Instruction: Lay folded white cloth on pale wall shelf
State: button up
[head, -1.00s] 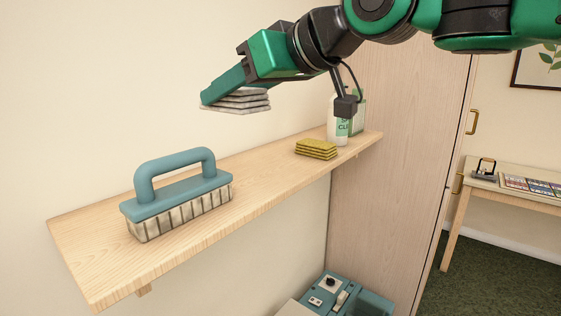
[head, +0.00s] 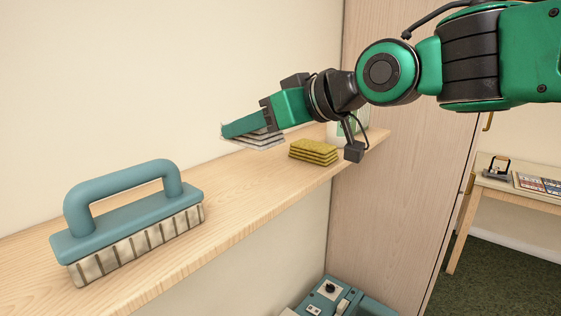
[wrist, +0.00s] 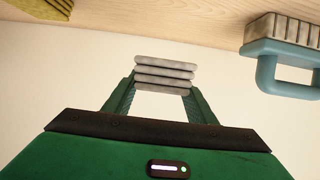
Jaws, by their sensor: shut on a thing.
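The folded white cloth (head: 262,139), greyish white and in several layers, is held in my gripper (head: 240,130). In the wrist view the cloth (wrist: 164,72) sits between the two green fingers of my gripper (wrist: 163,90), which are shut on it. The pale wooden wall shelf (head: 235,195) runs along the wall, and it also shows at the top of the wrist view (wrist: 190,20). In the head view the cloth is at the shelf's back part, between the brush and the yellow cloths. I cannot tell whether its underside touches the shelf.
A blue-handled brush (head: 130,215) stands on the shelf's left part. A stack of yellow folded cloths (head: 313,152) lies right of my gripper. A bottle (head: 335,133), partly hidden by my arm, stands behind. Bare shelf lies between brush and yellow stack.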

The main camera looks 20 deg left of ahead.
send_over(280, 172)
notch_tip(280, 172, down, 5)
jog(key=shift+a+f, duration=0.1)
jog(key=shift+f, duration=1.9)
jog(key=shift+f, duration=0.1)
jog(key=o, duration=1.1)
jog(key=shift+c, duration=0.2)
jog(key=v, duration=1.2)
jog(key=shift+r, duration=0.2)
